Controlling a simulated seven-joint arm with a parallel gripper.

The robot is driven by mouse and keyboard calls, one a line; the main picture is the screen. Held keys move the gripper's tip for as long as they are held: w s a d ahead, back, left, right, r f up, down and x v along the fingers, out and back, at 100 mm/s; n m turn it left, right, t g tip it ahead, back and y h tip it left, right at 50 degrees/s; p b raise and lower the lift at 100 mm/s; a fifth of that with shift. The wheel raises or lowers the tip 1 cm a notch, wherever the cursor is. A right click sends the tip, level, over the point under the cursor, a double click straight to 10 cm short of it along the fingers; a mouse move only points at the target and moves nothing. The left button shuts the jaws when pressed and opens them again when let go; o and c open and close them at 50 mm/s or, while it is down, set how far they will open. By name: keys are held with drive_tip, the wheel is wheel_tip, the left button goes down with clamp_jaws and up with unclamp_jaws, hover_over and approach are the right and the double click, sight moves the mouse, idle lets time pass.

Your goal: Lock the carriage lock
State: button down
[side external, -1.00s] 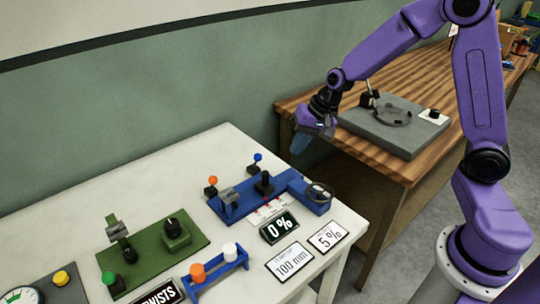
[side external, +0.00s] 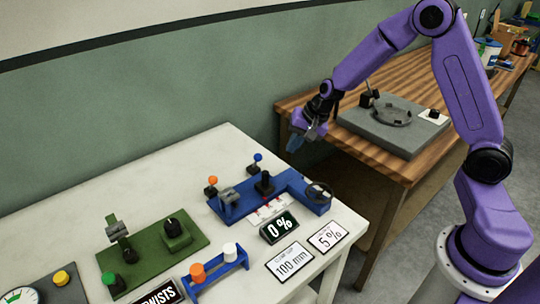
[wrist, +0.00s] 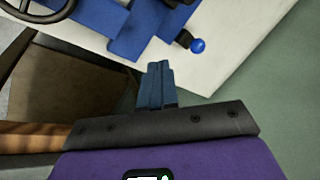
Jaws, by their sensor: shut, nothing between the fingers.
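The blue fixture (side external: 282,191) sits at the far right end of the white table. It carries a blue-knobbed lever (side external: 258,158), an orange-knobbed lever (side external: 212,181), a black block and a handwheel (side external: 319,190). I cannot tell which lever is the carriage lock. My gripper (side external: 293,144) is shut and empty, in the air to the right of the blue knob and apart from it. In the wrist view, my gripper's fingertips (wrist: 158,66) are together, and the blue knob (wrist: 198,45) lies ahead and to the right. The handwheel is partly cut off at that view's top left.
A black display reading 0 % (side external: 279,226) stands in front of the fixture. A green fixture (side external: 153,250) is to the left on the white table (side external: 120,190). A wooden bench (side external: 425,80) with a grey device (side external: 395,124) stands behind right. The green wall is close behind.

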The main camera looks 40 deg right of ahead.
sight(257, 161)
drive_tip(key=x, duration=0.6)
drive_tip(key=shift+w+f, duration=0.1)
drive_tip(key=shift+f, duration=0.3)
drive_tip(key=shift+w+a+f, duration=0.1)
drive_tip(key=shift+w+a, duration=0.15)
drive_tip(key=shift+w, duration=0.05)
drive_tip(key=shift+w+a+r, duration=0.15)
drive_tip(key=shift+w+a, duration=0.3)
drive_tip(key=shift+w, duration=0.25)
drive_tip(key=shift+w+a+r, duration=0.2)
drive_tip(key=shift+w+a, duration=0.3)
drive_tip(key=shift+w, duration=0.25)
drive_tip(key=shift+w+r+g, duration=0.35)
drive_tip(key=shift+w+g, duration=0.1)
drive_tip(key=shift+g, duration=1.05)
drive_tip(key=w, duration=0.2)
drive_tip(key=w+r, duration=0.1)
drive_tip(key=w, duration=0.1)
drive_tip(key=shift+w+r, duration=0.15)
drive_tip(key=shift+r, duration=0.2)
drive_tip(key=shift+r, duration=0.65)
